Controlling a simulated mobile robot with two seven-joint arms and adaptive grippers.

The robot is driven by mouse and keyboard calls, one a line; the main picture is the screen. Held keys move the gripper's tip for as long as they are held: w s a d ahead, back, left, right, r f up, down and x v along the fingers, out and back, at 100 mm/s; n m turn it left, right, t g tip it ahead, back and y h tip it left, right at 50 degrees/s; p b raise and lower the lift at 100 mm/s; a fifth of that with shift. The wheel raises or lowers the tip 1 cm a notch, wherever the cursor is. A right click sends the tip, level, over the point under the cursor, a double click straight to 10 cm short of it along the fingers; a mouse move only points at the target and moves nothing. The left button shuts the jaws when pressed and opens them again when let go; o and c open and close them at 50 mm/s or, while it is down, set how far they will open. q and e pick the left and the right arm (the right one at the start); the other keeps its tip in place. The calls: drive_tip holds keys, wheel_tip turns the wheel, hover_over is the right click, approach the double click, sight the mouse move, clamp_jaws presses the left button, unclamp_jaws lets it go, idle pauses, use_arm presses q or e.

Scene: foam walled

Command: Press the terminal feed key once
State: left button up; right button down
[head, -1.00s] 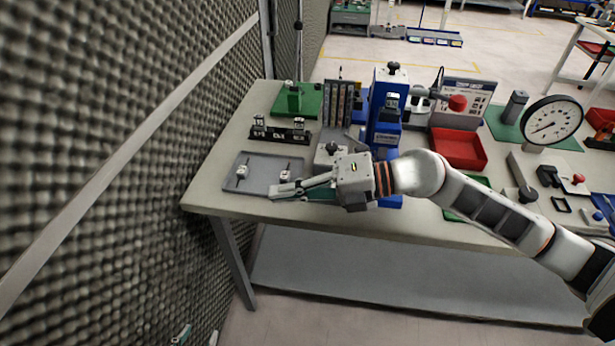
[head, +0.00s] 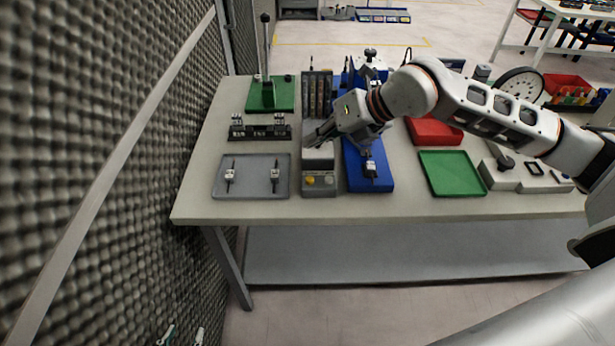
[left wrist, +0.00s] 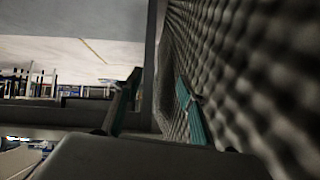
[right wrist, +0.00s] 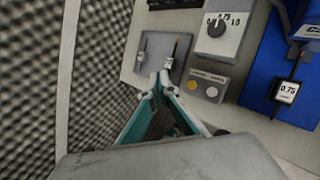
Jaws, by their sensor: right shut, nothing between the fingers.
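A grey control box (head: 319,191) stands near the table's front edge, with a yellow button (head: 310,180) and a pale grey button (head: 329,180) on its front. In the right wrist view the yellow button (right wrist: 191,85) and pale button (right wrist: 212,92) sit under small labels too blurred to read, so I cannot tell which is the feed key. My right gripper (head: 308,142) is shut and empty, above the rear of the box. In its wrist view the closed fingertips (right wrist: 156,84) appear left of the buttons. My left gripper (left wrist: 158,76) is open and empty, low by the foam wall.
A grey tray (head: 251,192) with two small terminals lies left of the box. A blue stand (head: 377,184) is close on its right, holding a labelled piece. A dial knob (right wrist: 217,26) is behind the buttons. The foam wall (head: 90,150) borders the left.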

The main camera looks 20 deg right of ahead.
use_arm(q)
drive_tip(key=shift+d, duration=0.1)
use_arm(e)
drive_tip(key=shift+f, duration=0.1)
drive_tip(key=b, duration=0.3)
hover_over(312, 179)
wheel_tip(312, 179, down, 7)
drive_tip(key=shift+d+r, duration=0.1)
drive_tip(key=shift+f+b, duration=0.6)
drive_tip(key=shift+f, duration=0.1)
use_arm(q)
drive_tip(key=shift+w+d+f+h, duration=0.2)
drive_tip(key=shift+d+f, duration=0.15)
drive_tip(key=shift+f, duration=0.3)
drive_tip(key=shift+w+d+f+h, duration=0.15)
drive_tip(key=shift+d+f, duration=0.2)
drive_tip(key=shift+f, duration=0.25)
use_arm(e)
drive_tip(key=shift+f, duration=0.2)
use_arm(q)
drive_tip(key=shift+w+r, duration=0.1)
drive_tip(key=shift+r, duration=0.1)
drive_tip(key=shift+f, duration=0.15)
drive_tip(key=shift+f+b, duration=0.5)
drive_tip(key=shift+b, duration=0.05)
use_arm(e)
drive_tip(key=shift+f, duration=0.4)
